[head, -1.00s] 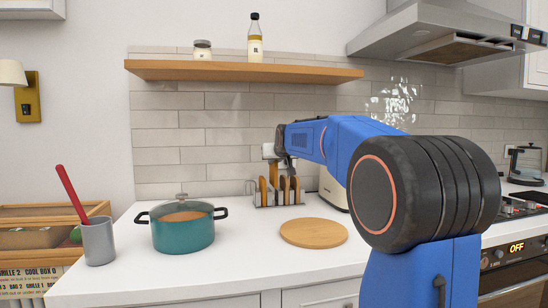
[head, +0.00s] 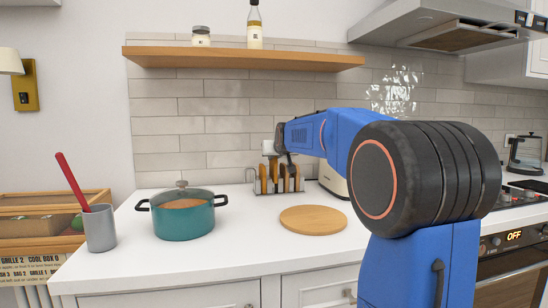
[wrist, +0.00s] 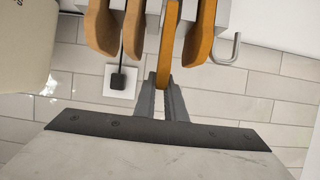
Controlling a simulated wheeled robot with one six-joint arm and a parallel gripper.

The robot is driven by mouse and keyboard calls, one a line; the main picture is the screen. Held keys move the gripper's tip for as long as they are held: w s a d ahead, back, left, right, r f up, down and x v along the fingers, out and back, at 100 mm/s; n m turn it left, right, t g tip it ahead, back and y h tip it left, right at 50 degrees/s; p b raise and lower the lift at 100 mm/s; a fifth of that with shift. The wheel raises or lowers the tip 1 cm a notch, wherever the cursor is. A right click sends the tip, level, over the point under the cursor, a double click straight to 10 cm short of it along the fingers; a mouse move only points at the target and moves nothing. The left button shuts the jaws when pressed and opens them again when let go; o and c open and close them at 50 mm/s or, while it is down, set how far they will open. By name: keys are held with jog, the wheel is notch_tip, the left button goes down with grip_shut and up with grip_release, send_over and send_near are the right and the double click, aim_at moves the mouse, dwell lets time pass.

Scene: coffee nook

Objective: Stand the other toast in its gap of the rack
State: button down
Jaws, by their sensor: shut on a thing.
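The toast rack (head: 252,186) stands on the counter near the back wall, with several brown toast slices (head: 273,172) upright in it. My gripper (head: 283,158) is above the rack, partly hidden by my arm. In the wrist view my gripper (wrist: 168,84) is shut on the edge of one thin toast (wrist: 168,60). This toast is upright in line with the others, with slices on both sides. Its far end is among the grey parts of the rack (wrist: 230,50); I cannot tell whether it rests on the rack's base.
A round wooden board (head: 313,220) lies in front of the rack. A teal pot (head: 183,222) with a lid stands to the left, beside a grey cup (head: 100,228) with a red utensil. A cream appliance (head: 333,180) is close on the rack's right. A shelf (head: 245,61) hangs above.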

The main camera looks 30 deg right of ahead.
jog(key=c, duration=1.7)
grip_release()
jog(key=shift+c, duration=0.2)
jog(key=shift+s, duration=0.1)
jog(key=v, duration=1.7)
jog(key=shift+s+r, duration=0.1)
